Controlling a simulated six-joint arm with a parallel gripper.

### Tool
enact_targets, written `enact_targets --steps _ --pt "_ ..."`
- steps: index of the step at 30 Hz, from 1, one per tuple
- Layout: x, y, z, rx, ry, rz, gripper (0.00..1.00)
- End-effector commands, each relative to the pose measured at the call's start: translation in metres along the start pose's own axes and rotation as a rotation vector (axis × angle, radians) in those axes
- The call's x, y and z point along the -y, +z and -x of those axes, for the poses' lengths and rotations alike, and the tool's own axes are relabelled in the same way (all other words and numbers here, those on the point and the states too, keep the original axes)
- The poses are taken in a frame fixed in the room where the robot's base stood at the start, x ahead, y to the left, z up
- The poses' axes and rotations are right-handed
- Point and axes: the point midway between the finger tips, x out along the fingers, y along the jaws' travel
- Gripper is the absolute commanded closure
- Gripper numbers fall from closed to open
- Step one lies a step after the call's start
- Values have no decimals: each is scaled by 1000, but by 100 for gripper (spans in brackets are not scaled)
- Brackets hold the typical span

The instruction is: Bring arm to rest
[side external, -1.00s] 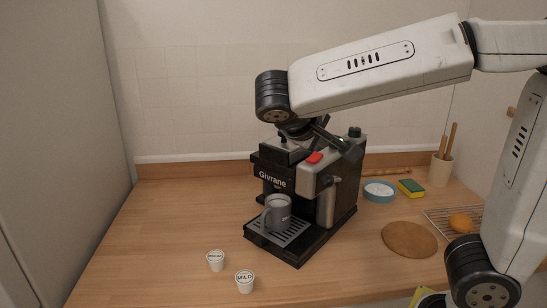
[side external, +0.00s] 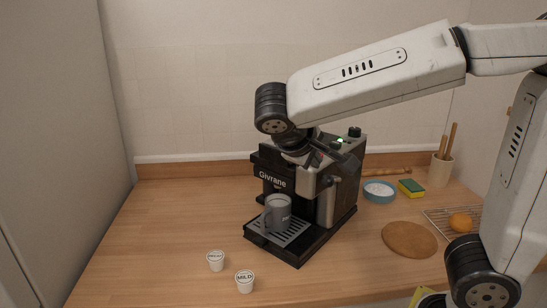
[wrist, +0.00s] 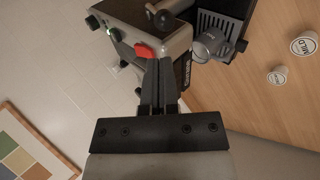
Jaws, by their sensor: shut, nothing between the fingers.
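My gripper (side external: 352,163) is shut and empty, its fingers at the top of the coffee machine (side external: 288,185). In the wrist view its closed fingers (wrist: 158,62) point at the machine, close beside the red button (wrist: 146,51). I cannot tell whether they touch it. A small green light (side external: 340,141) glows on the machine and also shows in the wrist view (wrist: 112,32). A grey mug (side external: 279,213) stands upright on the machine's drip tray (side external: 292,234).
Two pods, decaf (side external: 216,261) and mild (side external: 245,282), stand on the counter in front. At right are a blue bowl (side external: 379,197), a sponge (side external: 411,188), a round board (side external: 409,239), a rack with an orange (side external: 460,222) and a utensil holder (side external: 440,171). The counter's left side is clear.

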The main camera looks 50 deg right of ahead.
Motion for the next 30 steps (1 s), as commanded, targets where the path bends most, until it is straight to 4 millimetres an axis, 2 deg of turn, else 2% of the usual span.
enact_targets --steps 3,9,18,24,30 --pt "27 3 -26 9 -116 63 100" --pt "78 12 -63 -2 -345 129 100" --pt "137 26 -103 -63 -636 86 100" --pt "159 33 -122 -123 -750 -7 100" --pt "166 35 -133 -163 -788 -76 100"
